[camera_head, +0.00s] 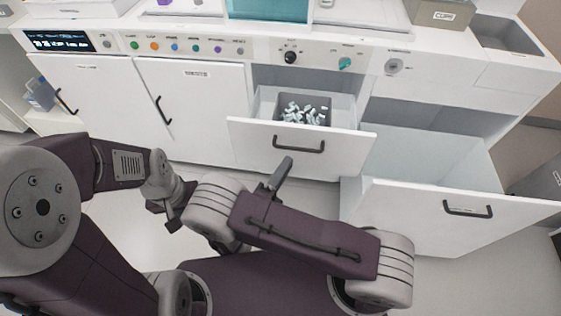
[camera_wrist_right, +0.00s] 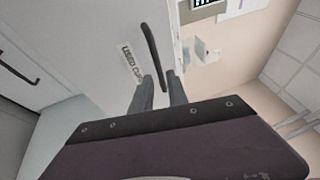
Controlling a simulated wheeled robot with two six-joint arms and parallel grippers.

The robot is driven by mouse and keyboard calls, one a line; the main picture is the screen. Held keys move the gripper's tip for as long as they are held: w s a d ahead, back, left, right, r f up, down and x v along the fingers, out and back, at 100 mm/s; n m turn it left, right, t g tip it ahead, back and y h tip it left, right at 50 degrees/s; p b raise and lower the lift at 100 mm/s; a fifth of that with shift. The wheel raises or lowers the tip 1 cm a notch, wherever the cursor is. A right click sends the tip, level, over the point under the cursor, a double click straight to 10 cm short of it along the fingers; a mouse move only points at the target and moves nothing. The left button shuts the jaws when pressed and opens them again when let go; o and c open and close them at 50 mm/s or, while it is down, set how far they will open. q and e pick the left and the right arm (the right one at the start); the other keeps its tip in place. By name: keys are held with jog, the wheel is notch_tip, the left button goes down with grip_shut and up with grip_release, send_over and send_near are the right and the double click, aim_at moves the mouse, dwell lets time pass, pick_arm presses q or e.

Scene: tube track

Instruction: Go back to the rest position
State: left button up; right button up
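My right gripper (camera_head: 275,180) shows as dark fingers sticking up beyond the purple arm link, below the open middle drawer (camera_head: 250,132). In the right wrist view its two grey fingers (camera_wrist_right: 160,92) stand apart with a gap and hold nothing I can see. A black handle (camera_wrist_right: 151,50) on a white labelled front lies in line with that gap; contact cannot be told. My left arm comes in from the left. Its gripper (camera_head: 172,212) is partly hidden by the other arm, and its fingers cannot be made out clearly.
The middle drawer holds a dark bin (camera_head: 318,101) of small pale pieces. A larger right drawer (camera_head: 410,205) is also pulled out. Two white cabinet doors (camera_head: 195,115) at left are shut. A control panel (camera_head: 180,46) runs above. Pale floor lies below the cabinets.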

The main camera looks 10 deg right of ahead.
pick_arm(q)
jog(key=shift+s+a, duration=0.3)
jog(key=shift+a, duration=0.15)
pick_arm(e)
jog(key=shift+s+a+f, duration=0.2)
jog(key=shift+s+a, duration=0.1)
jog(key=shift+s, duration=0.15)
